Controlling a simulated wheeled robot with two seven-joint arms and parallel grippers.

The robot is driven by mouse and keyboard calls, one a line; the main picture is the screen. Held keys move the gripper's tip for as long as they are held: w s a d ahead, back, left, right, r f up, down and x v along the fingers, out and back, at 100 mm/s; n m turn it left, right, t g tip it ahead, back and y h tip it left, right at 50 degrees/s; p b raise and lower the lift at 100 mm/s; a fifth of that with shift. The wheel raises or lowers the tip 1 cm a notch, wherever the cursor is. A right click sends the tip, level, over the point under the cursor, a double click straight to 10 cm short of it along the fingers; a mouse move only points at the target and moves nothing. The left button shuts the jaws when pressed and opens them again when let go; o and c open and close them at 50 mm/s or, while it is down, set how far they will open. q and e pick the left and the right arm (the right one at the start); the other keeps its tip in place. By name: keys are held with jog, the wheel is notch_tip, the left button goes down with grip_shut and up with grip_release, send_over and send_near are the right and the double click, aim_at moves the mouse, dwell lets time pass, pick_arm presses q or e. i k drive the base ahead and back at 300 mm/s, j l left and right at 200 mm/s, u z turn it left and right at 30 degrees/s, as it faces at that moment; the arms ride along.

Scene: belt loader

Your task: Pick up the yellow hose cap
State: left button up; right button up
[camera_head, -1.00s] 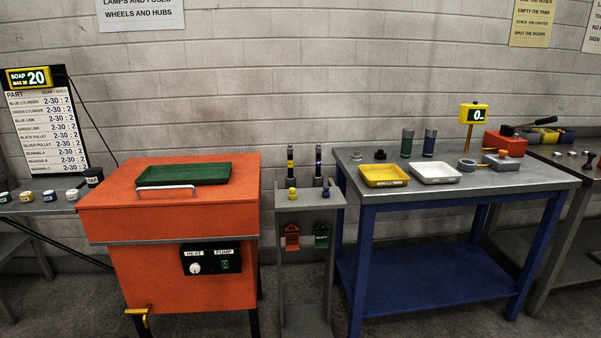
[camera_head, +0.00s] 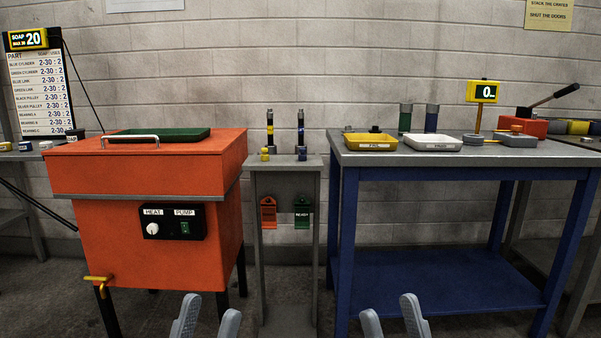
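The small yellow hose cap (camera_head: 265,154) sits on top of the narrow grey stand (camera_head: 284,164), at its left side, in front of an upright dark hose fitting with a yellow band (camera_head: 270,128). A blue cap (camera_head: 302,154) sits to its right, in front of a fitting with a blue band (camera_head: 301,128). My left gripper (camera_head: 211,306) is open and empty at the bottom edge of the view, lower than the cap and a little left of it. My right gripper (camera_head: 389,306) is open and empty at the bottom edge, to the right of the stand.
An orange washer (camera_head: 150,166) with a green tray on its lid stands left of the stand. A blue-framed table (camera_head: 460,157) with yellow and white trays stands to the right. Orange and green tags (camera_head: 268,212) hang on the stand's front. The floor before the stand looks clear.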

aim_at(264, 157)
jog(key=i+j, duration=0.3)
jog(key=i, duration=0.2)
jog(key=i+j, duration=0.3)
jog(key=i, duration=0.2)
jog(key=l, duration=0.6)
